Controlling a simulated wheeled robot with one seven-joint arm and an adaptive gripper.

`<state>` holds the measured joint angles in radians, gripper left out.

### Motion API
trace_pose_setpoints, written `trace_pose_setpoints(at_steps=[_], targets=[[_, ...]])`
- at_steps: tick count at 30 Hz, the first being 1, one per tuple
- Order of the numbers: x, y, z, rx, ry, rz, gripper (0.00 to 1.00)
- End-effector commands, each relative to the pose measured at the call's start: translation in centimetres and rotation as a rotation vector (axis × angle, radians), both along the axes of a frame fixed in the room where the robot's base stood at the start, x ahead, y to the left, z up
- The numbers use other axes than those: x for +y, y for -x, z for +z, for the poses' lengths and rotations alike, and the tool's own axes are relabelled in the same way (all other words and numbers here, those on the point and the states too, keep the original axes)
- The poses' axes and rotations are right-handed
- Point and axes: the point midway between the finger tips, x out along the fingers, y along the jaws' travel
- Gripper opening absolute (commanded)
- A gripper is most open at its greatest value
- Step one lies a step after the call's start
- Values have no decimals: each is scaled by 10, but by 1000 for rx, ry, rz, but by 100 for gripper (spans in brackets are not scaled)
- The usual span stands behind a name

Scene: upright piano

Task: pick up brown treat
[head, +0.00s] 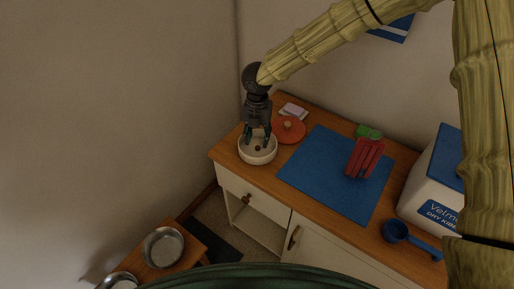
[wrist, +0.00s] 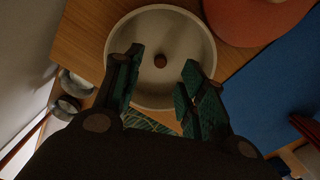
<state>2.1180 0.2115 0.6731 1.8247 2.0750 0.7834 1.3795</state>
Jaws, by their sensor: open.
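The brown treat (wrist: 160,61) is a small round piece on the floor of a cream bowl (wrist: 205,45) in the wrist view. In the head view the treat (head: 257,148) is a dark dot in the bowl (head: 258,159), which stands at the left end of the wooden cabinet top. My gripper (head: 257,139) points down over the bowl with its fingers apart and nothing between them. In the wrist view the fingertips of my gripper (wrist: 163,62) show on either side of the treat, which looks apart from both. The height left above the treat is hard to tell.
An orange disc with a knob (head: 290,131) lies close behind the bowl's right side. A blue mat (head: 318,185) bears a red object (head: 364,158). A white kibble bin (head: 430,185) and a blue scoop (head: 397,231) stand right. Metal bowls (head: 163,247) sit on a low bench.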

Motion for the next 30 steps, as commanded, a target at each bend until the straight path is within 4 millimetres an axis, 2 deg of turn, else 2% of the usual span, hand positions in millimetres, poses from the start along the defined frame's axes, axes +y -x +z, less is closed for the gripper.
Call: trace_pose_setpoints(at_steps=[7,15,24,30], targets=[[-1,1,-33,2,1,-1,41],[-1,1,-37,1,0,-1,41],[-1,1,-37,1,0,-1,6],[-1,1,-37,1,0,-1,5]])
